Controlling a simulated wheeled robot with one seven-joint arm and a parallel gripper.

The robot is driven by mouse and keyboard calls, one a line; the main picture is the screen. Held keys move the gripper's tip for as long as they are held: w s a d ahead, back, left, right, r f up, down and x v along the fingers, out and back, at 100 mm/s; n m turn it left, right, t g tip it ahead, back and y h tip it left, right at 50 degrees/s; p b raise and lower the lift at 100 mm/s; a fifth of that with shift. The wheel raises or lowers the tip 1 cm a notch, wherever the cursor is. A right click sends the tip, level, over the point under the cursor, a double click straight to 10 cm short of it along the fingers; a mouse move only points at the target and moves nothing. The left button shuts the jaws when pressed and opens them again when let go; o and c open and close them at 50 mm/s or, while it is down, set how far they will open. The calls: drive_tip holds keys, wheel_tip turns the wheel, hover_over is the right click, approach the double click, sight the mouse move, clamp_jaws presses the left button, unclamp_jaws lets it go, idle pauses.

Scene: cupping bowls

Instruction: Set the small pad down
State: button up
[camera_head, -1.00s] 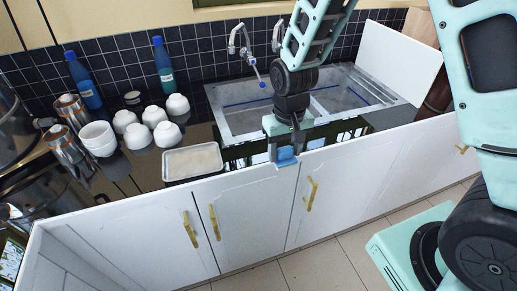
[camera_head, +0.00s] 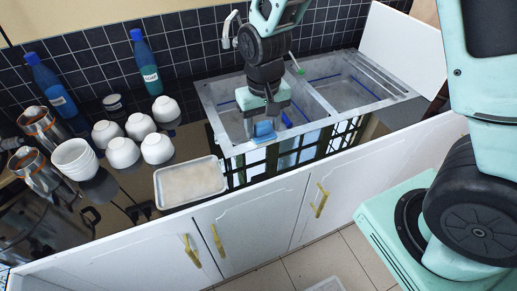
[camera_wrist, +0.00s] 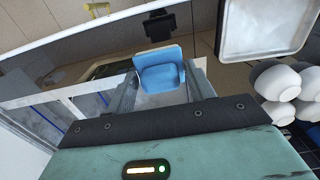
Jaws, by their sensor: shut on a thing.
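The small pad is a blue block (camera_head: 264,129), held between the fingers of my gripper (camera_head: 264,122). It hangs over the front edge of the sink (camera_head: 222,112), near its left basin, apart from the counter as far as I can tell. In the wrist view the blue pad (camera_wrist: 161,76) sits between the two fingertips of my gripper (camera_wrist: 162,85), which are shut on it. Its upper part is hidden by the fingers in the head view.
A white tray (camera_head: 214,191) lies on the counter left of the pad. Several white bowls (camera_head: 123,152), a stack of bowls (camera_head: 75,158), metal cups (camera_head: 38,122) and soap bottles (camera_head: 146,62) stand further left. A dark reflective counter strip lies in front of the sink.

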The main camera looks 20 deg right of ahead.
drive_tip(key=shift+f+p, duration=0.7)
drive_tip(key=shift+f, duration=3.7)
drive_tip(key=shift+f, duration=0.1)
drive_tip(key=shift+f, duration=0.15)
drive_tip(key=o, duration=0.9)
wheel_tip(320, 180, up, 12)
drive_tip(key=shift+r+b, duration=0.1)
drive_tip(key=shift+b, duration=1)
drive_tip(key=s+a+r+n, duration=0.2)
drive_tip(key=s, duration=0.4)
drive_tip(key=s+a+r+n, duration=0.2)
drive_tip(key=s+r+n, duration=0.1)
drive_tip(key=s, duration=0.4)
drive_tip(key=s+a+r+n, duration=0.2)
drive_tip(key=s, duration=0.5)
drive_tip(key=shift+s+a+r+n+y, duration=0.1)
drive_tip(key=shift+a+r+n+y, duration=0.1)
drive_tip(key=shift+n+y, duration=0.15)
